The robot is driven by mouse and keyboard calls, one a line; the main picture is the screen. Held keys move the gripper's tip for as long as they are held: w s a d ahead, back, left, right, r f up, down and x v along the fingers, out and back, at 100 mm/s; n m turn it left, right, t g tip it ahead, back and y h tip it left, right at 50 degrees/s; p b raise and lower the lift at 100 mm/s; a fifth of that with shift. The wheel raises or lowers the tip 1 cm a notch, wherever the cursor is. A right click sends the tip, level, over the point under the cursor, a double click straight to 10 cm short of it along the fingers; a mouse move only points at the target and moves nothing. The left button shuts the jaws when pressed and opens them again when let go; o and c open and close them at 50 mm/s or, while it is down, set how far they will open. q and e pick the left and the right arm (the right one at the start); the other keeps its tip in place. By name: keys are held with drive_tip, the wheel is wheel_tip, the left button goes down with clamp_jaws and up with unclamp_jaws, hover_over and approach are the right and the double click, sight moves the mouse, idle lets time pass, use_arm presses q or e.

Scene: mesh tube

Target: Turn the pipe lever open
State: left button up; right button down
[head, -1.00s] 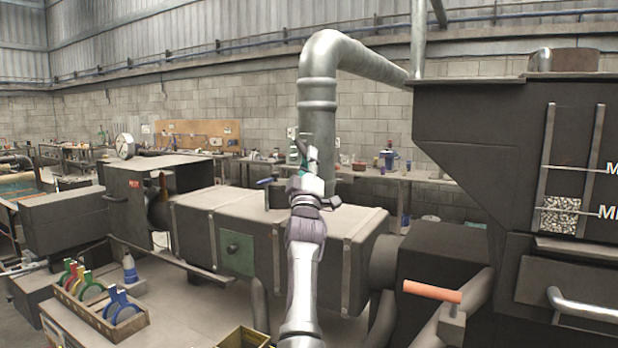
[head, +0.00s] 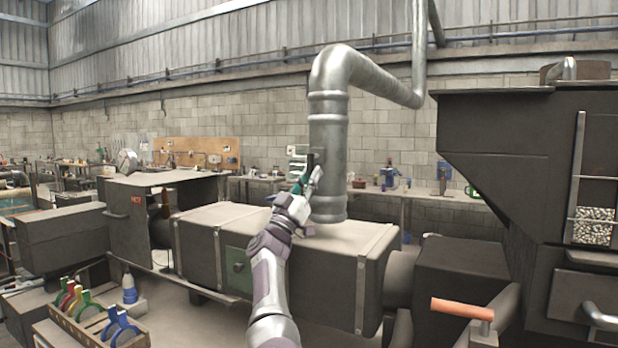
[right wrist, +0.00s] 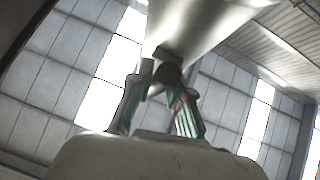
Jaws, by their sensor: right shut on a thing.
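A grey metal pipe (head: 328,115) rises from the long dark duct box and bends right at its top. A small dark lever (head: 320,157) sits on the pipe's front side. My right gripper (head: 312,178) reaches up to it and partly hides it. In the right wrist view the dark rounded lever end (right wrist: 168,74) lies between the two green-lined fingertips, with the pipe (right wrist: 195,22) above. The right gripper is shut on the lever. My left gripper is not in view.
The duct box (head: 290,240) lies below my right arm. A large dark hopper (head: 500,150) and an orange-handled lever (head: 462,308) stand at the right. A wooden rack (head: 90,335) with coloured rings and a blue-and-white bottle (head: 129,288) are at lower left.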

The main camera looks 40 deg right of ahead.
drive_tip(key=shift+g, duration=0.3)
drive_tip(key=c, duration=1.1)
unclamp_jaws()
drive_tip(key=v, duration=1.2)
drive_tip(key=shift+r, duration=0.1)
